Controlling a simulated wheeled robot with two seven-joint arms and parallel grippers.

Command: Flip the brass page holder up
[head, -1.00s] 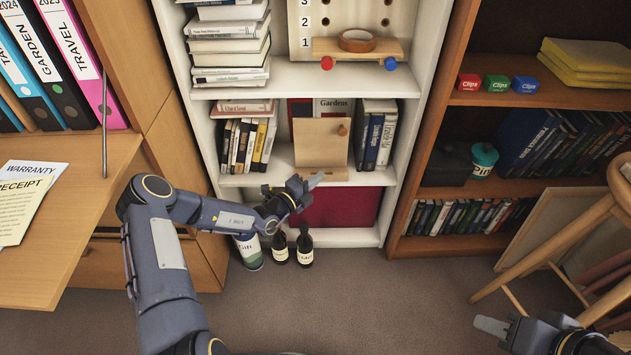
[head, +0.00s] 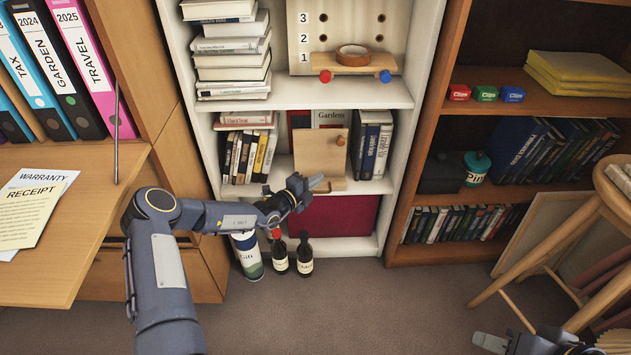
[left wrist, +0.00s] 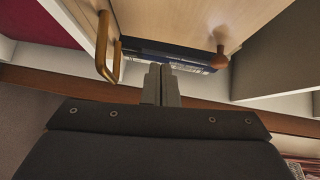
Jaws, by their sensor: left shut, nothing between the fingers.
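A wooden book stand (head: 312,157) stands on the middle shelf of the white bookcase, with a brown knob (head: 341,141) at its upper right. In the left wrist view the stand's board (left wrist: 175,22) fills the top. A bent brass loop (left wrist: 106,52), which looks like the page holder, shows there at the left, and the knob (left wrist: 219,58) at the right. My left gripper (head: 320,184) is shut and empty at the stand's lower front edge. Its fingertips (left wrist: 162,72) lie between loop and knob in the picture; I cannot tell contact. My right gripper (head: 487,342) is low at the right.
Books (head: 248,152) stand left of the book stand, and more books (head: 371,145) right of it. Two dark bottles (head: 305,254) and a can (head: 247,254) stand on the floor below. A stool (head: 590,225) is at right.

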